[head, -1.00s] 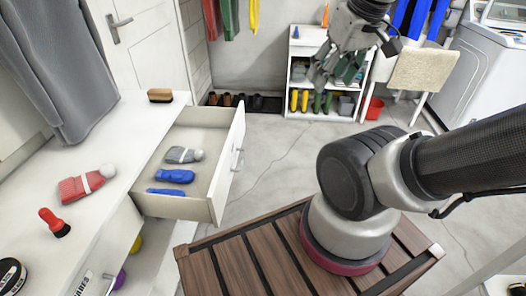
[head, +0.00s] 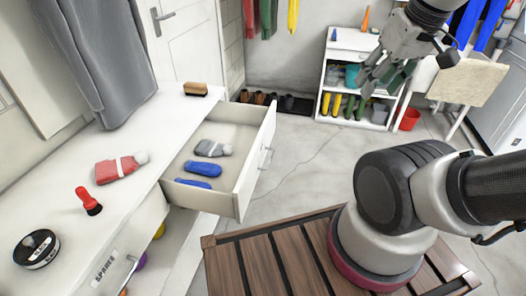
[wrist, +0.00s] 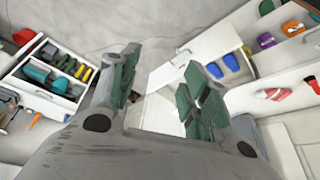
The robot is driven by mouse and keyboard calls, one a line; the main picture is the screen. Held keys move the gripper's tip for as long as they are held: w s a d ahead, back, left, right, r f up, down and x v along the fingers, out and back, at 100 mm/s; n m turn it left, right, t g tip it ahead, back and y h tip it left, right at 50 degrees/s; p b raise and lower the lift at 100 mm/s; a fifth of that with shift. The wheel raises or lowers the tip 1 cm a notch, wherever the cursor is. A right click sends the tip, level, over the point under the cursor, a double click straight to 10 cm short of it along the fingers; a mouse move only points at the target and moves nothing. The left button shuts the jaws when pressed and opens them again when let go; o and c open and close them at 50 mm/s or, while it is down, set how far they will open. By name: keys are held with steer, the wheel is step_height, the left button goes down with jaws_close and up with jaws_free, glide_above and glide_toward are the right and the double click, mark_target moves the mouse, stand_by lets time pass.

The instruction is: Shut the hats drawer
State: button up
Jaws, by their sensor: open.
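The drawer (head: 238,200) stands pulled out from the white cabinet in the head view. A grey hat with a pale pompom (head: 212,148) and two blue knitted items (head: 204,169) lie in it. Its front, with a bar handle (head: 266,157), faces right; no label shows on it. The drawer also shows in the wrist view (wrist: 197,60), beyond my fingers. My gripper (head: 372,82) is open and empty, up in the air to the right of the drawer and well apart from it. Its two spread fingers fill the middle of the wrist view (wrist: 160,88).
On the cabinet top (head: 140,133) lie a red hat (head: 119,168), a red brush (head: 88,201), a round tin (head: 36,248) and a brown brush (head: 196,88). A wooden slatted surface (head: 285,262) is under my arm. Clear floor (head: 310,150) lies right of the drawer.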

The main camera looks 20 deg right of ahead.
steer(key=f+g, duration=0.1)
steer(key=d+f+g, duration=0.1)
steer(key=f, duration=0.1)
steer(key=w+d+f+m, duration=0.1)
steer(key=f, duration=0.1)
steer(key=shift+d+g, duration=0.15)
steer(key=shift+g, duration=0.25)
jaws_close()
steer(key=m+t+y, duration=0.3)
steer(key=m+y, duration=0.5)
steer(key=m, duration=1.5)
glide_toward(262, 154)
steer(key=f, duration=0.4)
steer(key=shift+d, duration=0.2)
steer(key=shift+w+a+r, duration=0.1)
steer(key=shift+w+a, duration=0.35)
steer(key=shift+a, duration=0.35)
steer(key=shift+w+a+r, duration=0.1)
steer(key=shift+w+a, duration=0.35)
steer(key=shift+a, duration=0.35)
